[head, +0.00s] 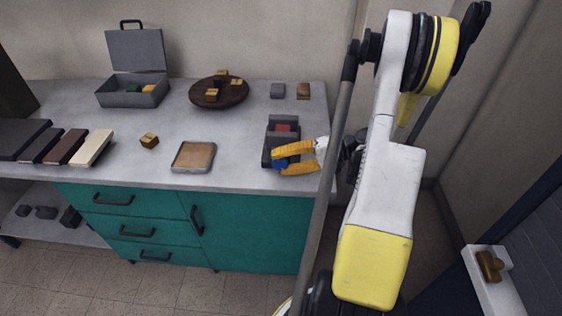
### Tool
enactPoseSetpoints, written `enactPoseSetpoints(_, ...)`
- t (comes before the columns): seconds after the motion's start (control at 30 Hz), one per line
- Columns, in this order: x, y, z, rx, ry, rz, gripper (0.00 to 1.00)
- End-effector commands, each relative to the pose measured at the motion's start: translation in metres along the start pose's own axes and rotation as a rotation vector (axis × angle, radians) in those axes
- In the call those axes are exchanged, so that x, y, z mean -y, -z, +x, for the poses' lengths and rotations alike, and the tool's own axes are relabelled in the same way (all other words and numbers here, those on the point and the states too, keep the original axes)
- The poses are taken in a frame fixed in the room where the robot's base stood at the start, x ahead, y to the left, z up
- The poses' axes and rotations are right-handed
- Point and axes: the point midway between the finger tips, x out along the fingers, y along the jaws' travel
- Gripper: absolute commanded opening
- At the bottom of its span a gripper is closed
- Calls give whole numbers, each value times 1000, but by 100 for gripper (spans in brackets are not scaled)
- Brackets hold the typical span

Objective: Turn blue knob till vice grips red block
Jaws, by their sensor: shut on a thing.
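The dark grey vice (269,150) stands on the counter near its right end. The red block (283,128) sits between the vice's jaws, toward its far end. From this view I cannot tell whether the jaws touch the block. The blue knob (279,164) is at the near end of the vice, partly hidden by my gripper. My gripper (279,160) has orange fingers, comes in from the right and is shut on the blue knob.
A tan-topped tray (194,157) lies left of the vice. A round brown plate (205,101) with small gold blocks, an open grey case (130,98) and two small blocks stand behind. A loose gold cube (149,141) and several dark and cream slabs (92,148) lie at left.

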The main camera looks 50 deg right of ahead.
Motion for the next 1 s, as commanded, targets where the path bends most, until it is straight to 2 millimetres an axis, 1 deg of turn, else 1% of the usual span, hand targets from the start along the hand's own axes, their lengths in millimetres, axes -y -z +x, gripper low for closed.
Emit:
enactPoseSetpoints(0.27,0,0,0,0,77,0,11)
enactPoseSetpoints(0.73,0,0,1,0,89,1,11)
enactPoseSetpoints(0.77,0,0,1,0,88,0,44)
enactPoseSetpoints(0.8,0,0,1,0,88,0,56)
enactPoseSetpoints(0.83,0,0,0,0,88,0,64)
enactPoseSetpoints(1.0,0,0,0,0,87,1,64)
